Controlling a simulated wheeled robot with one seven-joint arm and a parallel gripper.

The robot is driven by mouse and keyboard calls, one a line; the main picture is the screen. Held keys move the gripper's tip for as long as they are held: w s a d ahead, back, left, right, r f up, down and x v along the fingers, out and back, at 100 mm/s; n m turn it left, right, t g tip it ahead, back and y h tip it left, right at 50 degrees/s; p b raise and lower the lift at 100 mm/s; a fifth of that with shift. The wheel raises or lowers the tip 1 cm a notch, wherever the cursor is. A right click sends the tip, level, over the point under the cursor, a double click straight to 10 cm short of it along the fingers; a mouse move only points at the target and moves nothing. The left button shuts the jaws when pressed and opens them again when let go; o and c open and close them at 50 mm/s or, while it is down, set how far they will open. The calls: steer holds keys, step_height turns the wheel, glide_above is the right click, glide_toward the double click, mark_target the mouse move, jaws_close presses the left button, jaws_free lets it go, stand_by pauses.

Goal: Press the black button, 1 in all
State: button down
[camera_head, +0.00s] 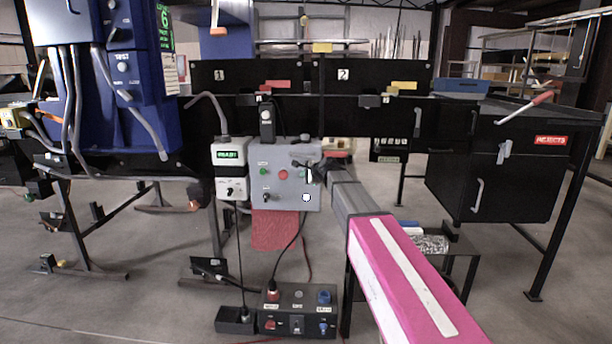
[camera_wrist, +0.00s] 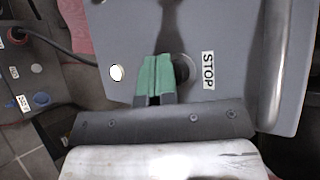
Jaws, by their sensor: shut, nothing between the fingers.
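The black button (camera_wrist: 186,67) is on the grey control box (camera_head: 262,198), beside a STOP label (camera_wrist: 208,70) in the wrist view. It is round and dark, and partly hidden by my fingers. In the head view my gripper covers that spot at the box's right side. My gripper (camera_wrist: 155,72) has green fingertips, which are shut and empty. The tips lie right at the button's edge in the wrist view; I cannot tell whether they touch it.
The box also bears a green button (camera_head: 264,171), a red button (camera_head: 283,174) and a white round lamp or button (camera_head: 306,197). A white-grey switch box (camera_head: 230,186) hangs to its left. A black button box (camera_head: 297,312) stands on the floor below.

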steer(key=shift+s, duration=0.7)
steer(key=s, duration=0.5)
steer(key=shift+a, duration=0.1)
stand_by(0.6)
steer(key=s+d+f+n+g+h, duration=0.4)
steer(key=s+d+f+n, duration=0.3)
steer(key=s+d+f, duration=0.5)
steer(key=s+d+f+n+g+h, duration=0.4)
steer(key=s+d+f, duration=0.7)
steer(key=s+f, duration=0.6)
steer(key=s+n+g, duration=0.2)
steer(key=n, duration=0.1)
steer(key=shift+s+d+f, duration=0.4)
steer(key=shift+w, duration=0.1)
